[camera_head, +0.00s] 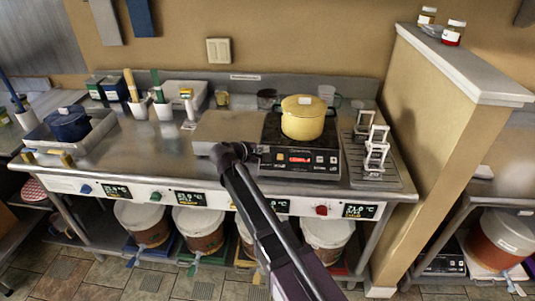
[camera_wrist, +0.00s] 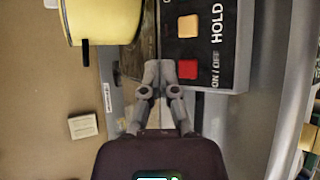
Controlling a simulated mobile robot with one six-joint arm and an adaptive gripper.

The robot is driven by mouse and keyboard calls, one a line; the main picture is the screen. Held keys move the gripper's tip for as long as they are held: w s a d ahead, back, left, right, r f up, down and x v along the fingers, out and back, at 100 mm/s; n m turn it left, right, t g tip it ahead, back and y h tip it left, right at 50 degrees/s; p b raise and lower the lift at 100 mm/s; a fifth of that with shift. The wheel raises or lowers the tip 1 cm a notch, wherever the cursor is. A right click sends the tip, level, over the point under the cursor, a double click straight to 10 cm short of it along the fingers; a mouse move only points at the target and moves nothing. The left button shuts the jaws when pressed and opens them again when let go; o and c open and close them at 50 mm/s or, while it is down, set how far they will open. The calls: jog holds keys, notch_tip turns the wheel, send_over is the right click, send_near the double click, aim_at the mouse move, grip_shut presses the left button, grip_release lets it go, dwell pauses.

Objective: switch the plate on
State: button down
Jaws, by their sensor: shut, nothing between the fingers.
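The plate (camera_head: 330,160) is a black countertop cooker with a yellow lidded pot (camera_head: 302,120) on it. Its front panel carries small buttons and a red patch (camera_head: 299,158), too small to read. In the wrist view, a red button (camera_wrist: 187,69) is labelled ON/OFF, and an orange button (camera_wrist: 187,26) is labelled HOLD. My gripper (camera_wrist: 158,68) is shut and empty, its tips just left of the red button in that view. I cannot tell whether they touch the panel. In the head view my gripper (camera_head: 236,152) is at the plate's left front corner.
A grey flat block (camera_head: 215,130) lies left of the plate. A rack with white frames (camera_head: 376,150) stands to its right. A blue pot (camera_head: 68,122) sits in a tray at the far left. Lidded buckets (camera_head: 198,228) stand on the shelf below.

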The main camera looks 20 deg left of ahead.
jog(key=r+p, duration=0.1)
jog(key=s+r, duration=0.1)
jog(key=r+p, duration=0.1)
jog(key=shift+s+d+p, duration=0.2)
jog(key=shift+s+p, duration=0.1)
jog(key=shift+d, duration=0.1)
dwell(0.6)
jog(key=s+d+f+m+g, duration=0.1)
jog(key=d+f+m+g, duration=0.25)
jog(key=d, duration=0.95)
jog(key=s+d+f+m+g, duration=0.1)
jog(key=d+f+m+g, duration=0.25)
jog(key=d, duration=0.95)
jog(key=s+d+f+m+g+y, duration=0.2)
jog(key=s+d, duration=0.4)
jog(key=d, duration=0.3)
jog(key=s+d+f+m+g+y, duration=0.2)
jog(key=s+d+m+y, duration=0.1)
jog(key=s+d+m, duration=0.4)
jog(key=shift+d+m+g+y, duration=0.3)
jog(key=shift+d+g+y, duration=0.1)
jog(key=shift+d, duration=0.45)
